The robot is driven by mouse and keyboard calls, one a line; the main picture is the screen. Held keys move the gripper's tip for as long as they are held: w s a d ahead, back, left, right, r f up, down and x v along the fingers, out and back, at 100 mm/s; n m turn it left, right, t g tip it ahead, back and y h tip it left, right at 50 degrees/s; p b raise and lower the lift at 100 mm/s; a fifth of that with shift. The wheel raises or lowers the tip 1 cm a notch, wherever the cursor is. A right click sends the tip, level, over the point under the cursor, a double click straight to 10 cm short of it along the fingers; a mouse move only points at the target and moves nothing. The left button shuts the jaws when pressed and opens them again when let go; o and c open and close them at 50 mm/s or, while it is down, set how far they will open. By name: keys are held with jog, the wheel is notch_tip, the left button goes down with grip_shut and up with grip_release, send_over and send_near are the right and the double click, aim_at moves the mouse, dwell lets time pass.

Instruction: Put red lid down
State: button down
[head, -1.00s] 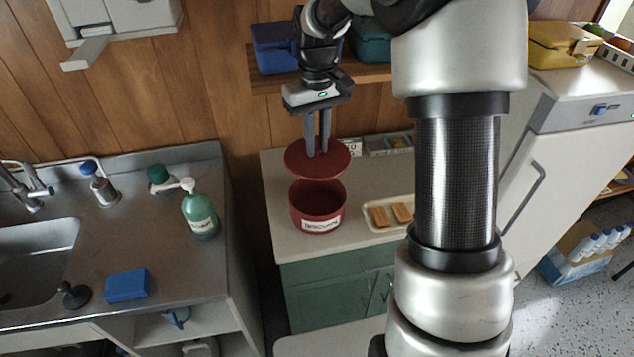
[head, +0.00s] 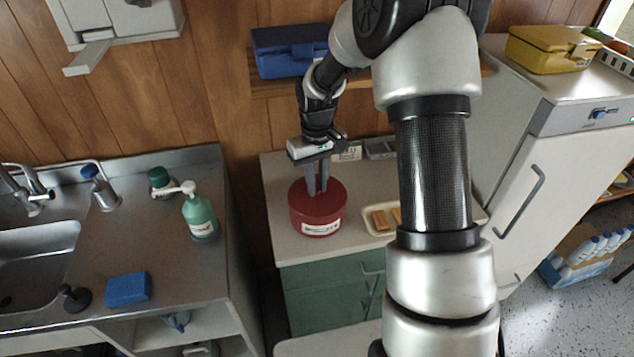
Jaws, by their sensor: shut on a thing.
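The red lid (head: 332,199) sits at the top of the round red tin (head: 318,226), which has a white label on its front. The tin stands on the pale counter above the green cabinet. My gripper (head: 317,193) points down from above and is shut on the middle of the lid, where its knob would be; the fingertips hide that spot. The lid appears level and covers the tin's opening. I cannot tell whether it is fully seated.
A pale tray (head: 370,224) with brown biscuits lies to the right of the tin, partly behind my arm. A blue box (head: 290,50) is on the shelf above. The sink counter with a green pump bottle (head: 199,213) and blue sponge (head: 128,289) is at the left.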

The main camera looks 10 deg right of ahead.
jog(key=shift+f, duration=0.25)
jog(key=c, duration=1.7)
grip_release()
jog(key=shift+r, duration=0.2)
